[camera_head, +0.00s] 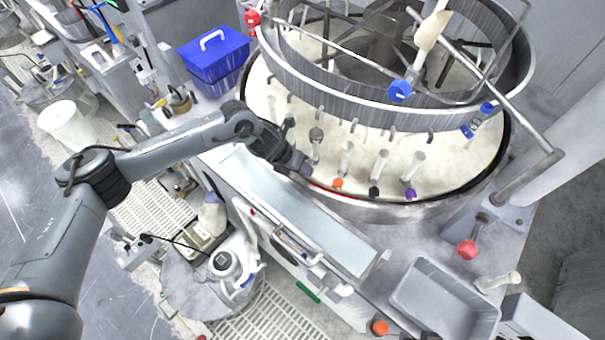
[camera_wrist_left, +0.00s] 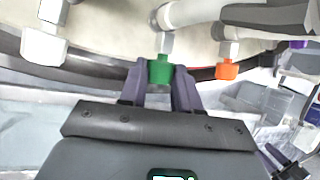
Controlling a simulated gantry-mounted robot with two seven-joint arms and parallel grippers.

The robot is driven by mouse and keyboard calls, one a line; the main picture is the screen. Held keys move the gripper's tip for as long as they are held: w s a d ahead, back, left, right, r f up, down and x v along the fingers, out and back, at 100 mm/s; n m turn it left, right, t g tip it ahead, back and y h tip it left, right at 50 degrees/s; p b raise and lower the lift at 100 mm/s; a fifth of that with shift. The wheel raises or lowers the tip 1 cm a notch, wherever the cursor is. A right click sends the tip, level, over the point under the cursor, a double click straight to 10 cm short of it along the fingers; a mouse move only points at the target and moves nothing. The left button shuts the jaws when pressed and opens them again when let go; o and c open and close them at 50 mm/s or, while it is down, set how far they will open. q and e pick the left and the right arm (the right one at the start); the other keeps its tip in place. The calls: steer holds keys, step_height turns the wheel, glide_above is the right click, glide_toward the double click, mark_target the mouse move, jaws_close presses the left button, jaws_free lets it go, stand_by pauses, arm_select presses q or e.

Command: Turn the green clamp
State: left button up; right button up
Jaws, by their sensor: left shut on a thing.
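The green clamp (camera_wrist_left: 160,71) sits at the lower end of a pale tube by the rim of the round platen, in the left wrist view. My left gripper (camera_wrist_left: 159,82) has its two dark fingers on either side of it, shut on it. In the head view my left gripper (camera_head: 304,168) reaches in from the left to the platen's near rim, and the green clamp is hidden behind it.
An orange clamp (camera_wrist_left: 228,69) sits close to the right of the green one. Black (camera_head: 374,192) and purple (camera_head: 410,194) clamps follow along the rim. A white clamp (camera_wrist_left: 44,46) is to the left. A grey tray (camera_head: 398,293) stands at front right, a blue box (camera_head: 213,58) behind.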

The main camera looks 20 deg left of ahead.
arm_select(q)
steer(key=h+b, duration=0.1)
steer(key=b, duration=0.1)
steer(key=h+b, duration=0.2)
steer(key=f+n+h+b, duration=0.1)
steer(key=h+b, duration=0.1)
steer(key=b, duration=0.1)
steer(key=shift+a+g, duration=0.3)
steer(key=shift+a, duration=0.1)
steer(key=shift+r+h+b, duration=0.1)
steer(key=shift+h+b, duration=0.5)
steer(key=shift+b, duration=0.05)
steer(key=o, duration=1)
steer(key=shift+o, duration=0.3)
steer(key=shift+a, duration=0.1)
